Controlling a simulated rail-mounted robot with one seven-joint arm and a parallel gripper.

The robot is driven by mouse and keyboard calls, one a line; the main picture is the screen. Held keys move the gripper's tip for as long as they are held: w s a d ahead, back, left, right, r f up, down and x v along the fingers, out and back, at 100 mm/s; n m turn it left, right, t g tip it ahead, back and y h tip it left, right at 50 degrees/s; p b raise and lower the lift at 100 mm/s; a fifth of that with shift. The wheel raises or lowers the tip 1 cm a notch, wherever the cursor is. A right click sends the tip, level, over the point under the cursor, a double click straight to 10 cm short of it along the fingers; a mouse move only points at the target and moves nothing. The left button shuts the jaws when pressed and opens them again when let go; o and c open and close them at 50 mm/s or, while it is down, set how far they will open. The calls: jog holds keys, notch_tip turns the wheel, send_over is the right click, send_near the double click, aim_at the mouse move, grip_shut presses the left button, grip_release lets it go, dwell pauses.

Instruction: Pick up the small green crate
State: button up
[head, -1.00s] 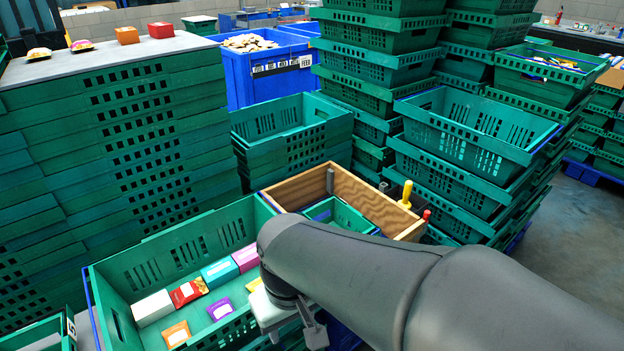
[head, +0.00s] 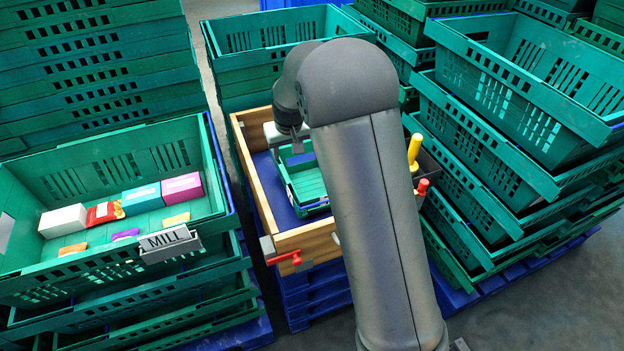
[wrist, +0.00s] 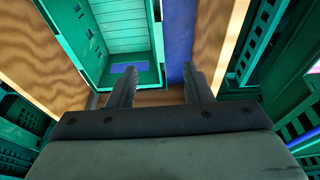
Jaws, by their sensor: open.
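The small green crate (head: 308,187) lies inside an open wooden box (head: 252,185) with a blue floor in the head view. My arm hides part of it. In the wrist view the small green crate (wrist: 125,38) fills the upper left, with a blue patch on its floor near the fingers. My gripper (wrist: 158,80) is open and empty. Its fingers point toward the crate, and the crate's right wall runs between them in the picture. I cannot tell how far above the wall they are. In the head view my gripper (head: 292,148) is over the box, mostly hidden.
A large green crate (head: 110,245) with small food packets and a grey MILL label stands left of the box. A yellow-handled tool (head: 414,150) and a red-handled one stand at the box's right side. Stacked green crates (head: 490,130) crowd the right.

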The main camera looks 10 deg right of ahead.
send_near(286, 175)
jog(key=x, duration=0.4)
jog(key=shift+s+a+f, duration=0.2)
jog(key=shift+s+f, duration=0.1)
jog(key=shift+f, duration=0.15)
jog(key=shift+w+d+x, duration=0.15)
jog(key=shift+w+x, duration=0.05)
jog(key=shift+x, duration=1.3)
jog(key=shift+w+d+x, duration=0.1)
jog(key=shift+w+x, duration=0.1)
jog(key=shift+x, duration=1.3)
jog(key=shift+r, duration=0.15)
grip_shut()
